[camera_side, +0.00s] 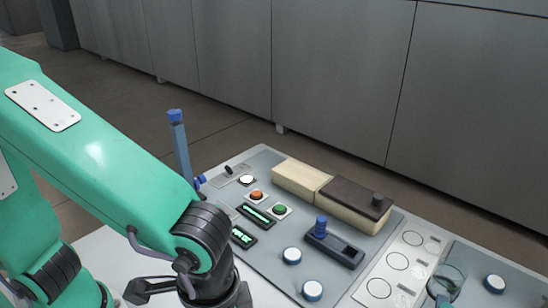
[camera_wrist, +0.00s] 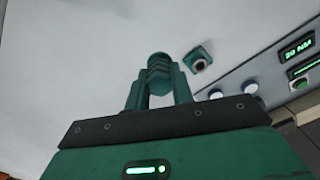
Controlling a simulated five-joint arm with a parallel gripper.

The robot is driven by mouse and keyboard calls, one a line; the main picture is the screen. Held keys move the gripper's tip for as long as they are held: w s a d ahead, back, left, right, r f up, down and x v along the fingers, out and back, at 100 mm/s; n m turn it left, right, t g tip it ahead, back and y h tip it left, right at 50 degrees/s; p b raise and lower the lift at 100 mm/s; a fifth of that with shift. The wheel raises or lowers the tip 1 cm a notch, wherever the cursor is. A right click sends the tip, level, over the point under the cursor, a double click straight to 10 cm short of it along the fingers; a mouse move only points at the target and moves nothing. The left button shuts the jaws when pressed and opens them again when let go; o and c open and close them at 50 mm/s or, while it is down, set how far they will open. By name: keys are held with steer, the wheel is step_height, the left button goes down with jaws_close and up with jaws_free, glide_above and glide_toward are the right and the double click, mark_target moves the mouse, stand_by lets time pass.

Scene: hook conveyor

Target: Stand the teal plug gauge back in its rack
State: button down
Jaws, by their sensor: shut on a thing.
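My gripper (camera_wrist: 158,92) is shut on the teal plug gauge (camera_wrist: 159,68) in the wrist view. The gauge has a rounded end and a faceted body between the two teal fingers. A small teal square block (camera_wrist: 197,60) with a round opening lies on the pale surface just right of the gauge, apart from it in the picture; it may be the rack, but I cannot be sure. In the side view my wrist is at the bottom edge, and the fingertips, the gauge and the block cannot be made out there.
Pale surface is free around the gauge.

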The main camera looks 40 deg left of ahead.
steer(key=shift+w, duration=0.1)
steer(key=shift+w+d, duration=0.3)
steer(key=shift+w, duration=0.15)
steer(key=w+d+f+n, duration=0.1)
steer(key=w+d+n, duration=0.15)
steer(key=w, duration=1.15)
steer(key=w+d+n, duration=0.1)
steer(key=w+n, duration=0.2)
steer(key=w, duration=1)
steer(key=w+a+f+n, duration=0.1)
steer(key=w+a+f, duration=0.2)
steer(key=w, duration=0.7)
steer(key=shift+a+f, duration=0.15)
steer(key=shift+a, duration=0.55)
steer(key=shift+f+n, duration=0.1)
steer(key=shift+n, duration=0.15)
steer(key=shift+f, duration=1.9)
steer(key=shift+f, duration=1.4)
